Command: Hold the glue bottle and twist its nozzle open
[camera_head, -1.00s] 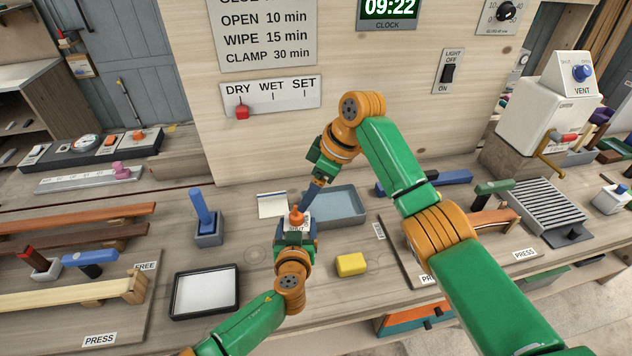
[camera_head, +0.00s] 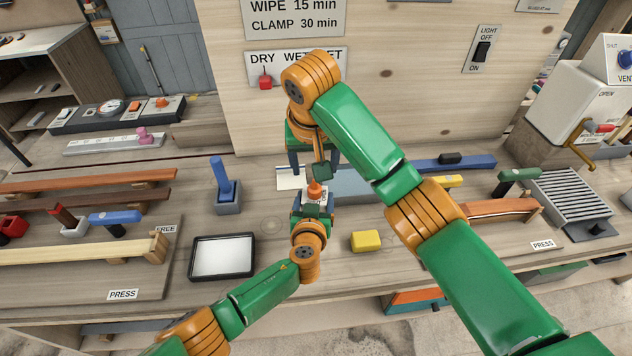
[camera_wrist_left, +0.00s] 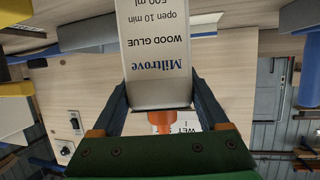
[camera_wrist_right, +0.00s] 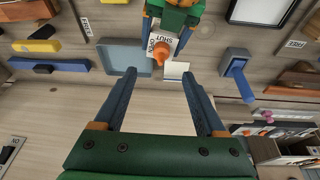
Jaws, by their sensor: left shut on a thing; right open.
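The glue bottle is a white block-like bottle with an orange nozzle (camera_head: 315,190). My left gripper (camera_head: 313,208) is shut around the bottle, which stands upright in head view. The left wrist view shows the bottle (camera_wrist_left: 157,55) between the fingers, with its wood glue label. My right gripper (camera_head: 308,168) is open and empty, above and behind the bottle. In the right wrist view the nozzle (camera_wrist_right: 161,50) lies beyond the open fingers (camera_wrist_right: 160,85), apart from them. Lettering including OPEN and SHUT shows beside the nozzle there.
A blue-grey tray (camera_head: 360,187) and a white card (camera_head: 288,178) lie behind the bottle. A yellow block (camera_head: 366,241) is to its right. A black-rimmed white pad (camera_head: 223,257) and a blue-handled tool in a holder (camera_head: 225,190) are to its left.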

